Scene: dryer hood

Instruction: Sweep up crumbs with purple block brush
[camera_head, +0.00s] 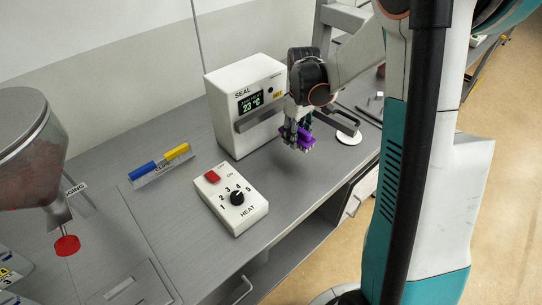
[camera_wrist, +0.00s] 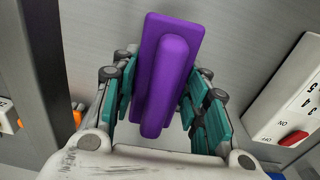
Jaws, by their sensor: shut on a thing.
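The purple block brush (camera_wrist: 165,62) is held in my gripper (camera_wrist: 165,105), between its teal finger pads in the wrist view. The brush lies lengthwise between the fingers, with a raised ridge facing the camera. In the head view the purple brush (camera_head: 297,136) shows at the end of my gripper (camera_head: 296,130), above the grey worktop (camera_head: 175,215), in front of the sealer. I cannot make out any crumbs in either view.
The white SEAL box (camera_head: 235,130) stands behind my gripper. The HEAT box (camera_head: 225,215), with dial and red switch, lies to the left. A hopper (camera_head: 25,150) stands far left. Worktop between HEAT box and gripper is clear.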

